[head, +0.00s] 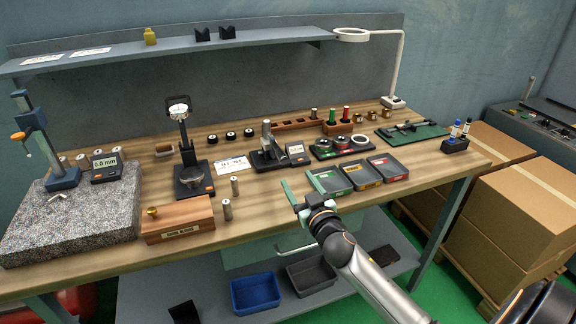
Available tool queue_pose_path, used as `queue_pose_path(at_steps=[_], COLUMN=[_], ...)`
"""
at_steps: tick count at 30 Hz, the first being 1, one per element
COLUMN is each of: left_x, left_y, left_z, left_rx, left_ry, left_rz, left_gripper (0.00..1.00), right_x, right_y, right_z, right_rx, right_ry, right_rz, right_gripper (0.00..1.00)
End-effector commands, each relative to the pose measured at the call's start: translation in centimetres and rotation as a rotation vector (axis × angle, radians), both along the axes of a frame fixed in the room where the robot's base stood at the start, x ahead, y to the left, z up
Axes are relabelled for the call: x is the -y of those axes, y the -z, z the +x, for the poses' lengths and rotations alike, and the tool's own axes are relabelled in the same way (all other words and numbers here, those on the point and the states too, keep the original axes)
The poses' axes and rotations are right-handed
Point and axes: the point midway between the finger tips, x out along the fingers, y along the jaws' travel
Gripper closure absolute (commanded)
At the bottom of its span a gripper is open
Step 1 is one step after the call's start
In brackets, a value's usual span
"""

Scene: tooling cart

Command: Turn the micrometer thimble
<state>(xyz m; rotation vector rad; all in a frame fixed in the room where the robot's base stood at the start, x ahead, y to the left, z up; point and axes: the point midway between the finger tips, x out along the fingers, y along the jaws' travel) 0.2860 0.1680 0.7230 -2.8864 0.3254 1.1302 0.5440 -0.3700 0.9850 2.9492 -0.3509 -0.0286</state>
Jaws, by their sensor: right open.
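My right gripper (298,180) comes in from the lower right, with its two green fingers spread and nothing between them. It is over the front edge of the wooden bench, just left of the small trays. A grey bench device with a small digital display (267,157) stands behind it near the middle of the bench; it may be the micrometer, but its thimble is too small to make out. The gripper is apart from this device. My left gripper is not in view.
Parts trays (362,184) sit right of the gripper. Two metal cylinders (227,210), a wooden box (178,227) and a black indicator stand (193,182) are to the left. A granite plate (75,228) fills the left end. Bare bench top lies between cylinders and trays.

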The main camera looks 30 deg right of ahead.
Motion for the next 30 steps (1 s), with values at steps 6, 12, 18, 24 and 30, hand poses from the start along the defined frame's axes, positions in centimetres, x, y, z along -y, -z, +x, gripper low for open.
queue_pose_path(at_steps=[6,12,18,24,30], left_x=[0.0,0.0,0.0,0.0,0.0], left_y=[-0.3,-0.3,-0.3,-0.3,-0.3], left_z=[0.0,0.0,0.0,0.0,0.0], left_rx=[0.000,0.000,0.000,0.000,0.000], left_ry=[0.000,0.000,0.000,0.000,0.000], left_rz=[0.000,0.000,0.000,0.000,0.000], left_gripper=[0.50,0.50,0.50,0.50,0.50], right_x=[0.9,1.5,1.8,1.8,1.8], right_y=[-0.1,0.0,0.0,0.1,0.1], right_z=[3.9,6.3,7.5,7.6,7.6], right_rx=[0.000,0.000,-0.001,-0.001,-0.001], right_ry=[0.000,0.000,-0.001,-0.001,-0.001], right_rz=[-0.002,-0.001,-0.001,-0.001,-0.001], right_gripper=[0.32,0.32,0.32,0.32,0.43])
